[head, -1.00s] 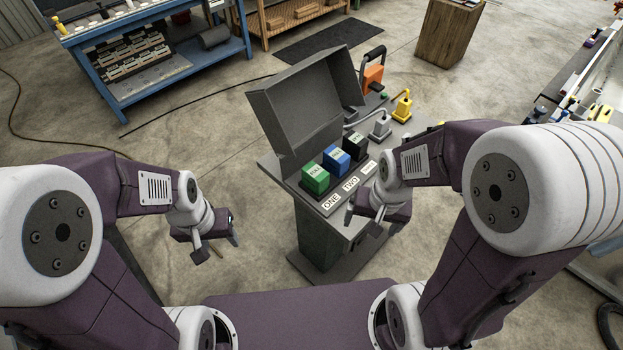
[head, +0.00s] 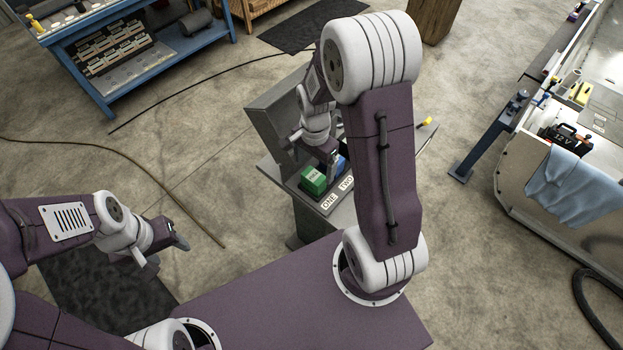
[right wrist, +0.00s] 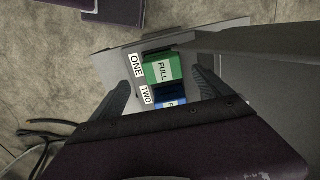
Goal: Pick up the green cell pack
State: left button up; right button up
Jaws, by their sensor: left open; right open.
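The green cell pack (head: 313,180) sits in the bay beside the label ONE on the grey stand. In the right wrist view the green pack (right wrist: 163,70) shows the word FULL on its top. My right gripper (head: 326,168) is above the packs, close to the green one. In the right wrist view its two fingers (right wrist: 160,85) are apart, with the green pack between and beyond them; I see no contact. The blue pack (right wrist: 172,103) is beside it, by the label TWO, partly hidden by my wrist. My left gripper (head: 180,240) is open and empty, away at the left.
The stand's raised grey lid (head: 268,120) is close to my right gripper. My right arm hides much of the stand. A blue shelf bench (head: 140,50) stands at the back left. A bench with a blue cloth (head: 572,188) is at the right.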

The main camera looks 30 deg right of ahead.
aim_at(316, 176)
notch_tip(316, 176, down, 3)
jog(key=shift+w+a+r, duration=0.15)
jog(key=shift+w+f, duration=0.15)
jog(key=shift+f, duration=0.1)
notch_tip(316, 176, down, 5)
jog(key=shift+r+p, duration=0.1)
jog(key=shift+p, duration=0.75)
jog(key=shift+w+f, duration=0.1)
jog(key=shift+f, duration=0.15)
jog(key=shift+r, duration=0.1)
jog(key=c, duration=1.9)
jog(key=shift+r, duration=0.45)
jog(key=r, duration=0.1)
jog(key=r+b, duration=0.1)
jog(key=d+r, duration=0.1)
jog(key=shift+s+r, duration=0.3)
jog(key=shift+s, duration=0.1)
jog(key=s+d+r+b, duration=0.1)
jog(key=s+d+r, duration=0.4)
jog(key=s, duration=0.4)
jog(key=shift+d+r, duration=0.4)
jog(key=shift+r, duration=0.35)
